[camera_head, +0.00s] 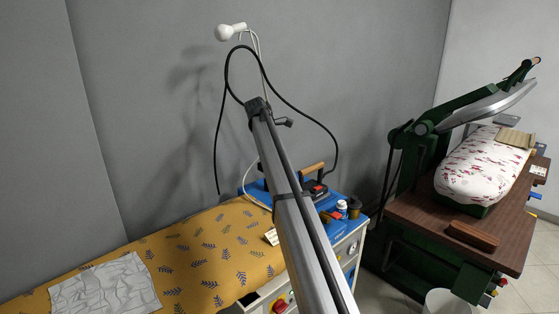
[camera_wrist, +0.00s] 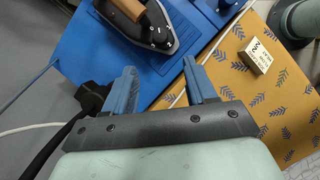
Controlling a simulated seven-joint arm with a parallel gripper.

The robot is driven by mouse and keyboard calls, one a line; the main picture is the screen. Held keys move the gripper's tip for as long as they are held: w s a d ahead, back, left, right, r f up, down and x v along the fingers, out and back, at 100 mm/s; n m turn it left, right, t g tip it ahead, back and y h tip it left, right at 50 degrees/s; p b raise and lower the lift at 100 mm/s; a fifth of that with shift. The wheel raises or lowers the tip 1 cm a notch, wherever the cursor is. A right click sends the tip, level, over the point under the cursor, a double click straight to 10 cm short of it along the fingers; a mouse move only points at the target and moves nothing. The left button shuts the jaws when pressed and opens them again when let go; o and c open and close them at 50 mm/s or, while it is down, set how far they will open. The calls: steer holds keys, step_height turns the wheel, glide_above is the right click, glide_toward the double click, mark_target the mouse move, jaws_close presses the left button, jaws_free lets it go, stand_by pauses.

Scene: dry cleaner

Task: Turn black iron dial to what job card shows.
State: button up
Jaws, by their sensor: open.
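The iron (camera_head: 316,188) stands on a blue surface (camera_head: 256,187) at the back of the padded table, partly hidden by a grey pole. In the wrist view the iron (camera_wrist: 176,35) is black with a wooden handle (camera_wrist: 128,8). Small white marks show on its dark top, where a dark dial is hard to make out. The small job card (camera_wrist: 259,54) stands on the yellow cloth at the right; its print is too small to read. It also shows in the head view (camera_head: 271,237). My gripper (camera_wrist: 159,63) is open and empty, its blue fingers just below the iron in the picture, not touching it.
The grey pole (camera_head: 292,215) crosses the head view, with a black cable (camera_head: 226,100) looping from it. A crumpled white cloth (camera_head: 105,287) lies on the yellow cover (camera_head: 195,250). A white bottle (camera_head: 341,206) and a spool (camera_head: 354,207) stand near the iron. A green press (camera_head: 470,120) stands at right.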

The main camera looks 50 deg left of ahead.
steer(key=w+d+f+n, duration=0.1)
steer(key=f, duration=0.3)
steer(key=w+d+f+n+y, duration=0.1)
steer(key=f+n, duration=0.1)
steer(key=f, duration=0.2)
steer(key=w+d+f+n, duration=0.1)
steer(key=w+f, duration=0.1)
steer(key=f, duration=0.3)
steer(key=shift+d+t+y, duration=0.3)
stand_by(0.4)
steer(key=shift+r, duration=0.1)
steer(key=c, duration=1)
